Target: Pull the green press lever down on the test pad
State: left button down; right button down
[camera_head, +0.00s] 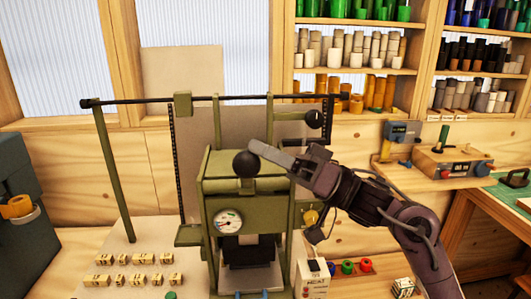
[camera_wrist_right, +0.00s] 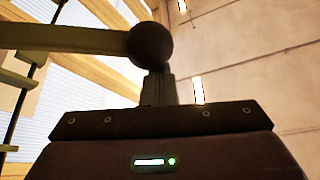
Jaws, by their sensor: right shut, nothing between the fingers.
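The green press (camera_head: 225,195) stands in the middle of the head view, with a round dial on its front. Its lever ends in a black ball knob (camera_head: 246,164); the wrist view shows the green lever bar (camera_wrist_right: 70,40) coming in from the left to the knob (camera_wrist_right: 150,44). My right gripper (camera_head: 260,148) is shut and empty, its fingertips by the knob's upper right in the head view. In the wrist view the fingers (camera_wrist_right: 158,88) point up just below the knob; I cannot tell if they touch. A dark block (camera_head: 248,250) hangs under the press head. The test pad is not clearly visible. My left gripper is not in view.
Stamped blocks (camera_head: 130,280) lie on the board at the lower left. A white box (camera_head: 313,276) and coloured knobs (camera_head: 347,267) stand right of the press. Shelves of rolls (camera_head: 350,50) are behind. A green post (camera_head: 115,175) and an overhead rail (camera_head: 140,101) flank the press.

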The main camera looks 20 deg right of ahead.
jog(key=s+a+f+n+g+y+b, duration=0.1)
jog(key=s+f+n+g+y+b, duration=0.1)
jog(key=s+f+n+g+b, duration=0.3)
notch_tip(320, 180, down, 6)
jog(key=n+b, duration=0.4)
jog(key=b, duration=0.2)
jog(key=shift+s+a+n+y, duration=0.25)
jog(key=shift+a+n+y, duration=0.05)
jog(key=shift+a+n, duration=0.1)
